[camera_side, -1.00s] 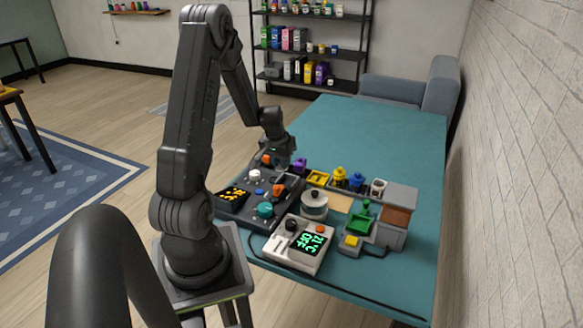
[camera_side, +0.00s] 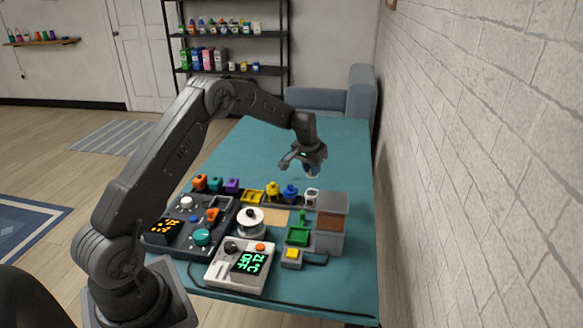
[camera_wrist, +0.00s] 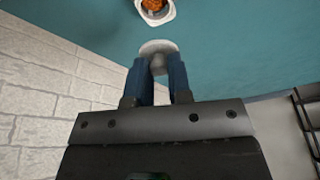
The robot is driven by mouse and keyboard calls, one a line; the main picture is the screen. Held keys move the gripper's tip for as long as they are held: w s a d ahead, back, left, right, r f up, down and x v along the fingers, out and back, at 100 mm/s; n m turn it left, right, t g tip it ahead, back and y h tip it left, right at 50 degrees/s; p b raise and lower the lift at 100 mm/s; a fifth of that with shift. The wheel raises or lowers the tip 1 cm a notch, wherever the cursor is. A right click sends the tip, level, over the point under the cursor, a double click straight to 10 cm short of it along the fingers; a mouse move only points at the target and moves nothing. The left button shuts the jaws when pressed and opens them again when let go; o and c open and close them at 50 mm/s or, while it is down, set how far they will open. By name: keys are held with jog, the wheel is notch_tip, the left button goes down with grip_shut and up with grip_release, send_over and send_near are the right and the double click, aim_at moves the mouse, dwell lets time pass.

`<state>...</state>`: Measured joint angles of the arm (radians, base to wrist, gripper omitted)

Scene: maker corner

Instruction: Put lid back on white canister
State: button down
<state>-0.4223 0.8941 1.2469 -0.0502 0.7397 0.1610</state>
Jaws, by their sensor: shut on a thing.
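My gripper (camera_side: 312,170) is shut on a pale grey-white round lid (camera_wrist: 158,46), holding it by its knob between the two blue fingers in the wrist view. In the side view the lid is hardly visible under the fingers. The white canister (camera_side: 312,196) stands open at the right end of the row of small pots. In the wrist view its white rim (camera_wrist: 168,17) is at the top edge, partly cut off, with orange-brown contents inside. The lid is in the air, apart from the canister, which lies beyond the fingertips.
Blue (camera_side: 290,194) and yellow (camera_side: 273,191) pots stand left of the canister. A grey block (camera_side: 332,202) is close on its right. The table's far part is clear.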

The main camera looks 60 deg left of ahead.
jog(key=shift+s+d+x, duration=0.1)
jog(key=shift+s+x, duration=0.1)
jog(key=shift+x, duration=0.8)
jog(key=shift+s+d+x, duration=0.1)
jog(key=shift+s+x, duration=0.15)
jog(key=shift+x, duration=0.8)
jog(key=shift+s+x, duration=0.2)
jog(key=shift+x, duration=0.8)
jog(key=shift+f, duration=0.4)
jog(key=c, duration=1)
grip_release()
jog(key=shift+o, duration=0.5)
jog(key=o, duration=0.4)
jog(key=shift+r, duration=0.1)
jog(key=shift+r, duration=3.45)
